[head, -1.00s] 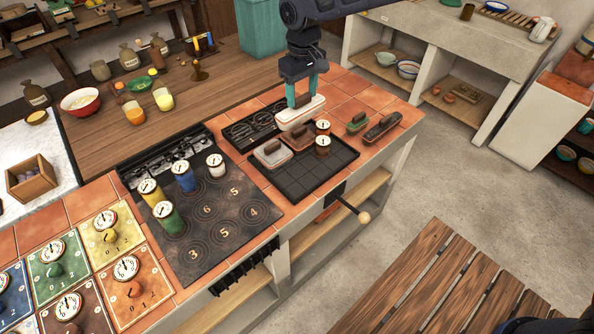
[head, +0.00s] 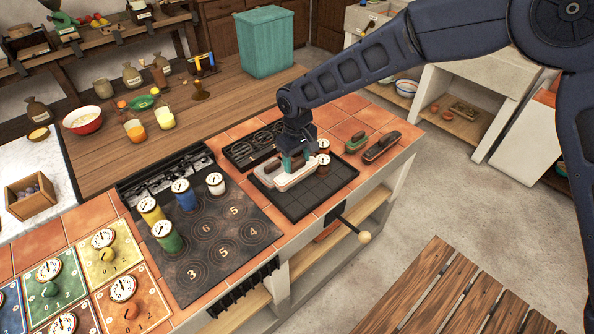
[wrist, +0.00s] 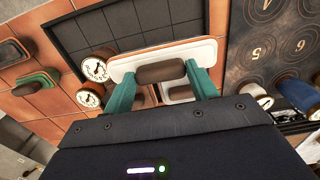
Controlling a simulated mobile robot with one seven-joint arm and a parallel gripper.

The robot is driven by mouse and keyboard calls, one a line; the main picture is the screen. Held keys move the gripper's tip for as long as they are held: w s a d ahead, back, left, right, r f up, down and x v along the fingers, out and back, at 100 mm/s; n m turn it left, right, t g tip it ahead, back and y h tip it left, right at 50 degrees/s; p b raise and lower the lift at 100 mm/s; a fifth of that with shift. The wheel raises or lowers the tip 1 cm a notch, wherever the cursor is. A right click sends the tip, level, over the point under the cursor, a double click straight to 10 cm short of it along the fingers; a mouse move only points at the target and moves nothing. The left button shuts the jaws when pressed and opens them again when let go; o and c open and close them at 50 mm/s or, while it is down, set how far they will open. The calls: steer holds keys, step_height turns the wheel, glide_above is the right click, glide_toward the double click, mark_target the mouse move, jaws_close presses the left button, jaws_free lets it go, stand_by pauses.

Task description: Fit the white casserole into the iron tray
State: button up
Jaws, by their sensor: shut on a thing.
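The white casserole (head: 297,179), a long pale dish with a brown handle on its lid, is held over the iron tray (head: 314,203). My gripper (head: 294,162) is shut on it. In the wrist view the teal fingers of my gripper (wrist: 162,76) grip either side of the casserole's brown handle (wrist: 161,72), and its pale rim (wrist: 119,68) shows beyond. The tray (wrist: 140,14) is dark and gridded, with bare squares in front of the casserole. I cannot tell whether the casserole touches the tray.
Other lidded dishes (head: 267,172) sit close behind the held casserole, partly hidden. Two dial-topped jars (head: 323,164) stand close on its right. The hob (head: 208,225) with several jars is left.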

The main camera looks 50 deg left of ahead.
mark_target(297, 171)
steer(key=shift+f, duration=2.45)
steer(key=shift+f, duration=0.2)
steer(key=o, duration=1.6)
steer(key=shift+c, duration=0.2)
step_height(297, 171, up, 12)
steer(key=shift+r, duration=0.2)
